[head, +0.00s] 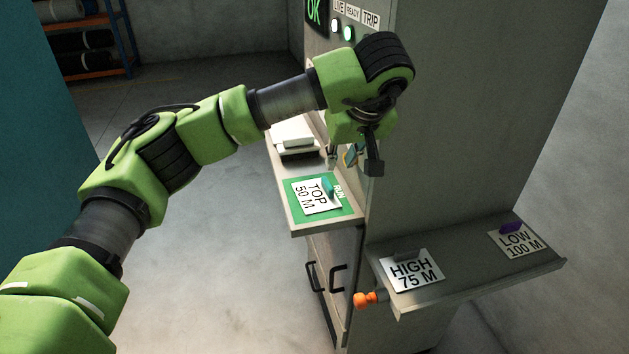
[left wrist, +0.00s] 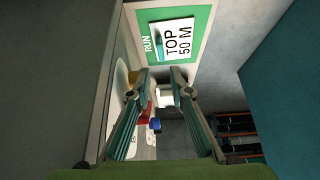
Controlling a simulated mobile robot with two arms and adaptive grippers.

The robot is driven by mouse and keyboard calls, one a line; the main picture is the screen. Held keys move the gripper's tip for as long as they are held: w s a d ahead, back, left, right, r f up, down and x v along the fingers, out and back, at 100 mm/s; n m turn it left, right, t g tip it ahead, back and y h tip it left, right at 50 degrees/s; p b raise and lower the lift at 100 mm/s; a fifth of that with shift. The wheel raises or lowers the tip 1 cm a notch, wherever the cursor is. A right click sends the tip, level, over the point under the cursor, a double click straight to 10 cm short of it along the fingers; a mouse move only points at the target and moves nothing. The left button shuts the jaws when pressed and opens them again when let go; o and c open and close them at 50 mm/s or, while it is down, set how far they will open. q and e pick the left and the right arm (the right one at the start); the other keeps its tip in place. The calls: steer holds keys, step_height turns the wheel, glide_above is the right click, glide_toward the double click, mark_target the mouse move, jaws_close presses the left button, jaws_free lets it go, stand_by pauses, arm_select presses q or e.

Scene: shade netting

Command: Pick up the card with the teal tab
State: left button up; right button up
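The card with the teal tab (head: 312,198) is white, reads "TOP 50 M", and lies on the green RUN mat on the left shelf. Its teal tab sits at its upper right in the head view. The card also shows at the top of the left wrist view (left wrist: 178,42). My left gripper (head: 345,157) is above and behind the card in the head view, apart from it. In the left wrist view its two fingers (left wrist: 161,74) are spread with a gap between the tips, and nothing is held. My right gripper is not in view.
The "HIGH 75 M" card (head: 412,272) and the purple-tabbed "LOW 100 M" card (head: 518,241) lie on the right shelf (head: 465,282). An orange knob (head: 365,299) sticks out there. The grey cabinet (head: 465,120) rises close beside my gripper. White items (head: 293,136) stand behind the mat.

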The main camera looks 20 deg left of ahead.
arm_select(q)
steer(key=p, duration=0.2)
glide_above(328, 184)
steer(key=s+d, duration=0.2)
steer(key=s, duration=0.1)
steer(key=f, duration=0.7)
steer(key=shift+w+a, duration=0.1)
steer(key=shift+w, duration=0.15)
steer(key=shift+w+a+f, duration=0.1)
steer(key=shift+w+f, duration=0.05)
steer(key=shift+f, duration=0.05)
steer(key=shift+f+p, duration=0.2)
steer(key=shift+p, duration=0.3)
steer(key=p+x, duration=0.2)
steer(key=x, duration=0.2)
steer(key=shift+a+f, duration=0.1)
steer(key=shift+w+f, duration=0.1)
steer(key=shift+f, duration=0.1)
steer(key=c, duration=0.6)
jaws_close()
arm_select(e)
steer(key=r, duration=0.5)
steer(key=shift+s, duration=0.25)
